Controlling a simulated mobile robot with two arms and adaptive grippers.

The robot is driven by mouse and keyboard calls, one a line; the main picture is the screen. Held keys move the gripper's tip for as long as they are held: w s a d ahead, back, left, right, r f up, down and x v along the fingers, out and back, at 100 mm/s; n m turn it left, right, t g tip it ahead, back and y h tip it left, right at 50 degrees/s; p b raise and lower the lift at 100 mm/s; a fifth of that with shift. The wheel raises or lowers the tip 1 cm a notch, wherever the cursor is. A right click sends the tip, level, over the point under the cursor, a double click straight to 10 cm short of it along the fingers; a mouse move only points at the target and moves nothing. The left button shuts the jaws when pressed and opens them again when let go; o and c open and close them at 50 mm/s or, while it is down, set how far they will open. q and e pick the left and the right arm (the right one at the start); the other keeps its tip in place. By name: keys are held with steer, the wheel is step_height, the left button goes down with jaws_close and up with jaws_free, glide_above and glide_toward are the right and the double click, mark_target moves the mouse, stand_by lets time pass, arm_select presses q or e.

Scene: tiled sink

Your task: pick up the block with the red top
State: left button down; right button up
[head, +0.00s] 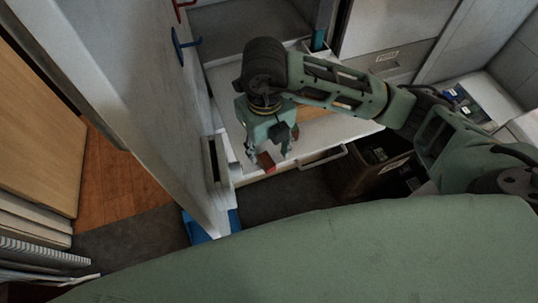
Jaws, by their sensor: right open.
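The block with the red top (266,161) sits on the near edge of a white surface, low in the middle of the view. My right arm comes in from the right, and my right gripper (268,152) points down at the block. Its fingers are apart, with the block showing between or just behind their tips. I cannot tell whether they touch it. The gripper body hides the surface behind the block. My left gripper is not in view.
The white surface (318,133) has a drawer handle (324,157) on its front. A tall white panel (150,90) stands close on the left. An open brown box (372,173) holding dark items is right of the drawer. A grey cabinet (385,35) stands behind.

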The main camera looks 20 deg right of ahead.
mark_target(266, 159)
step_height(266, 159, down, 4)
steer(key=shift+r+p, duration=0.25)
steer(key=shift+p, duration=0.7)
step_height(266, 159, down, 2)
steer(key=shift+w+f, duration=0.15)
steer(key=c, duration=0.8)
steer(key=shift+c, duration=1.2)
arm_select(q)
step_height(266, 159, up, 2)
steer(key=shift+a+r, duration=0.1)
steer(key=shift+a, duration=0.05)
